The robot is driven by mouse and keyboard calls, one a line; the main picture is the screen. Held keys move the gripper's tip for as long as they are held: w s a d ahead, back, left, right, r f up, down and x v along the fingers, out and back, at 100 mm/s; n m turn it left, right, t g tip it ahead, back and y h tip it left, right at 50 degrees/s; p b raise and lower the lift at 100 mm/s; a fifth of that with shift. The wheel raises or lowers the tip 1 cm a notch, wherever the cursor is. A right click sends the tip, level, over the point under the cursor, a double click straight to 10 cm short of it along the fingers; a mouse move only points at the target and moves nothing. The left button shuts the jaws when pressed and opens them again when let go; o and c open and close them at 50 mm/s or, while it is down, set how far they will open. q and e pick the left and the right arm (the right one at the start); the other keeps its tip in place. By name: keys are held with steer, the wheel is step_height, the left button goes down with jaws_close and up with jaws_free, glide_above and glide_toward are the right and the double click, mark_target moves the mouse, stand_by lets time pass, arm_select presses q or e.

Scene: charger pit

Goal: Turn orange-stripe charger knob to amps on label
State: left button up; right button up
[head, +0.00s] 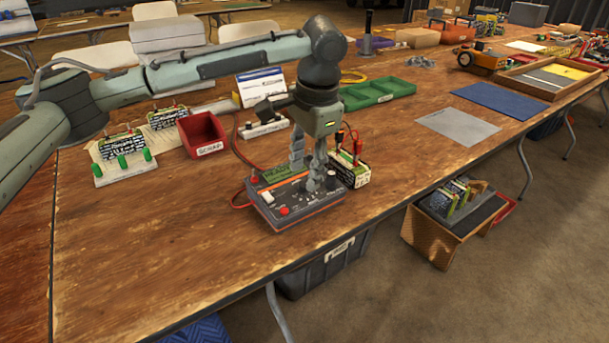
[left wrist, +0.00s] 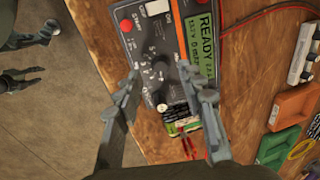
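The orange-stripe charger (head: 300,214) is a dark grey box near the table's front edge, with an orange band along its side. In the left wrist view its panel (left wrist: 178,45) has a green display with the word READY and a dark knob (left wrist: 157,78) ringed by small white marks. My left gripper (head: 308,180) points down over the panel. Its fingers (left wrist: 160,82) are apart, one on each side of the knob; I cannot tell whether they touch it. A battery (head: 352,172) with a pale label stands behind the charger; its print is too small to read. My right gripper (left wrist: 38,52) shows apart-fingered over the floor.
A red scrap bin (head: 202,134), a white power strip (head: 263,128) and a green tray (head: 378,93) stand behind. Red leads run beside the charger. The table's left front is clear. A dark bin (head: 322,268) is under the table.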

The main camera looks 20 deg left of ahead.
mark_target(303, 184)
arm_select(q)
steer(key=shift+w+a+f, duration=0.15)
steer(key=shift+f, duration=0.65)
steer(key=shift+w+a+f, duration=0.1)
steer(key=shift+f, duration=0.65)
steer(key=shift+c, duration=0.6)
jaws_close()
